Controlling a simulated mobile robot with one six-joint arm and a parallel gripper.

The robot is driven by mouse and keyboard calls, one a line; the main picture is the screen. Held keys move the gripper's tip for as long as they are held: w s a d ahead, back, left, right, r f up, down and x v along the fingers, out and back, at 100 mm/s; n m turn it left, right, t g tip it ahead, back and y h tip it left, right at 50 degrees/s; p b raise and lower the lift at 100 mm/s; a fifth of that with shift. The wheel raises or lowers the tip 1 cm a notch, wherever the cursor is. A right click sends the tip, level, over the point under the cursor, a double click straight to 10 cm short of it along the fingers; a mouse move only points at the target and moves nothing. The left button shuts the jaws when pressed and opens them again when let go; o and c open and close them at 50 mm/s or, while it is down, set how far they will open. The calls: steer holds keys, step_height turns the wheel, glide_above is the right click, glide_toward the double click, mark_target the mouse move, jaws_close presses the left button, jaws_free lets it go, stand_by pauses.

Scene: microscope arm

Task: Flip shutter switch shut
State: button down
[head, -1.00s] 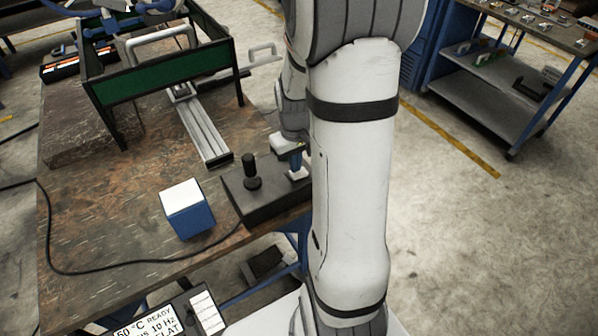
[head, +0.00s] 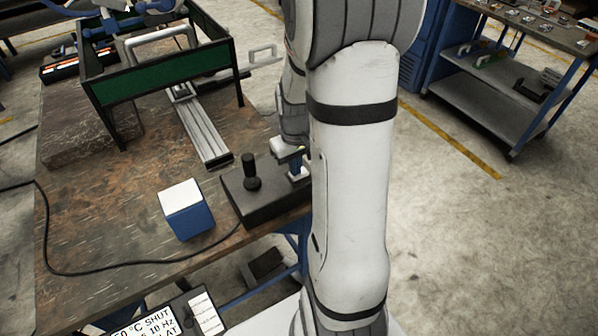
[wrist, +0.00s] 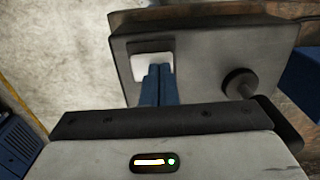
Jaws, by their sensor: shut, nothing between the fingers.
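The dark control box (head: 262,207) sits at the table's right front corner, with a black knob (head: 250,180) on top. The shutter switch (wrist: 150,61) is a white square rocker on the box in the wrist view; in the head view it is mostly hidden behind my fingers and arm. My gripper (head: 297,173) is shut and empty, its blue fingers pointing down at the switch. In the wrist view the fingertips (wrist: 158,70) overlap the switch's near edge and appear to touch it.
A blue and white cube (head: 187,215) stands left of the box, with a black cable (head: 120,263) around it. A metal rail (head: 203,130) and a green-panelled frame (head: 160,78) stand behind. My arm covers the table's right side.

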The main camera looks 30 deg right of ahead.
step_height(320, 180, up, 7)
steer(key=p, duration=0.5)
stand_by(0.7)
steer(key=s+a+r+t, duration=0.3)
steer(key=s+a+r, duration=0.9)
steer(key=r, duration=0.1)
steer(key=shift+s+a+r, duration=0.15)
steer(key=shift+s+r, duration=0.15)
steer(key=shift+r, duration=0.1)
